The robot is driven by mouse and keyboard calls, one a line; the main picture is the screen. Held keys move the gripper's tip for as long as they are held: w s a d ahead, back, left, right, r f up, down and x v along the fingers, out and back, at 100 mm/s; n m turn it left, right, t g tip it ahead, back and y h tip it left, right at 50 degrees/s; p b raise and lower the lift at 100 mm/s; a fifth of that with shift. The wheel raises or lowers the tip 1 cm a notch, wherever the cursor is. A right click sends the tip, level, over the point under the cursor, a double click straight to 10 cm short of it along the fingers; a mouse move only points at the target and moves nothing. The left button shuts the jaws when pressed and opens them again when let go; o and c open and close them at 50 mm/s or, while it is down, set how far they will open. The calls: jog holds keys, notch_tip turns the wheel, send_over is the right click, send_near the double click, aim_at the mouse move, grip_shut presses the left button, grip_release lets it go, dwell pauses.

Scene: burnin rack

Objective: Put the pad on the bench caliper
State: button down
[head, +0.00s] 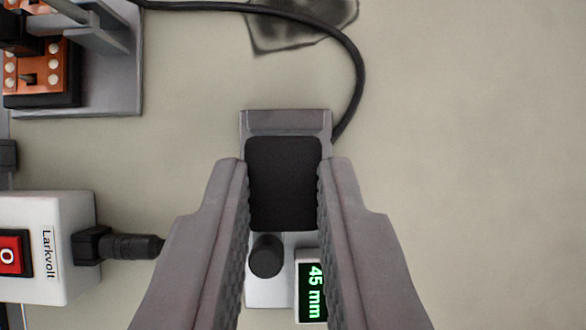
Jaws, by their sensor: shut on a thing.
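My gripper (283,190) reaches in from the bottom of the head view, its two grey ridged fingers on either side of a black, rounded square pad (283,183). It is shut on the pad. The bench caliper (285,122) lies directly below in the picture, with its grey end block showing beyond the pad's far edge. Its black knob (266,256) and its display (311,290), reading 45 mm in green, show between the fingers. The pad hides the caliper's middle, and I cannot tell whether the pad touches it.
A white Larkvolt box (45,245) with a red switch and a black plug stands at left. A grey fixture (115,85) with orange parts is at upper left. A black cable (357,70) curves past a dark smudged patch (300,25). The right side is clear.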

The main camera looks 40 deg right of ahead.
aim_at(285, 199)
jog(key=shift+f, duration=3.35)
jog(key=shift+f, duration=0.1)
jog(key=c, duration=1.3)
grip_release()
jog(key=v, duration=1.2)
